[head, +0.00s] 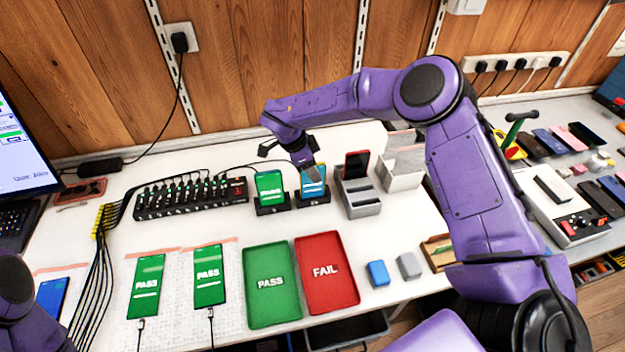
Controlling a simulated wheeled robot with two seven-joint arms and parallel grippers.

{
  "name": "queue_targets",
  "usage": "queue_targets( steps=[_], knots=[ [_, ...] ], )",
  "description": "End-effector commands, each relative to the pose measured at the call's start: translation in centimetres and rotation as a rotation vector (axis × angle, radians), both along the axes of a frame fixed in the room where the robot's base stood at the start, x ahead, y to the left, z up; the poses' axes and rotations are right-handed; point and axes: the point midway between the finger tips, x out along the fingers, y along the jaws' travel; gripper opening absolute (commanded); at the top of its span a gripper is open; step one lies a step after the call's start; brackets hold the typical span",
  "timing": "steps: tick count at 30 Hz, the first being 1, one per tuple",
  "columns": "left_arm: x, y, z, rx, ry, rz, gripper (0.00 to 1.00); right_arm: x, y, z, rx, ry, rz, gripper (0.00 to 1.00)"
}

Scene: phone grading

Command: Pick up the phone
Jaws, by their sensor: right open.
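Two phones showing green PASS screens (147,285) (209,275) lie on white mats at the front left. A dark red phone (356,161) stands in a grey holder. Of my left arm only a part shows at the lower left; its gripper is out of view.
A green PASS tray (271,309) and a red FAIL tray (345,297) lie at the front, looking empty. A black cabled hub (190,199) is behind the mats. Several phones lie on the right table.

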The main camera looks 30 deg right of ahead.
Motion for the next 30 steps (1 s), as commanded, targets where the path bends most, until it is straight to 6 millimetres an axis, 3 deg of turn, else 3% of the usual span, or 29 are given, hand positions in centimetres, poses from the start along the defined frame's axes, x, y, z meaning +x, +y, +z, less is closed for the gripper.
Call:
queue_targets(
  steps=[7,9,11,22,26,30],
  knots=[
    [0.0,0.0,0.0,0.000,0.000,0.000,0.00,0.0,-0.1,-0.4,0.000,0.000,-0.001,0.39],
    [0.0,0.0,0.0,0.000,0.000,0.000,0.00,0.0,-0.1,-0.4,0.000,0.000,-0.001,0.17],
    [0.0,0.0,0.0,0.000,0.000,0.000,0.00,0.0,-0.1,-0.3,0.000,0.000,-0.001,0.00],
    [0.0,0.0,-0.1,0.000,0.000,0.000,0.00,0.0,-0.1,0.1,0.000,-0.002,0.000,0.00],
    [0.0,0.0,-0.8,0.000,0.000,0.000,0.00,0.1,-0.1,2.3,0.001,-0.007,0.000,0.00],
    [0.0,0.0,-1.4,0.000,0.000,0.000,0.00,0.1,-0.1,5.8,0.000,-0.007,0.000,0.00]
  ],
)
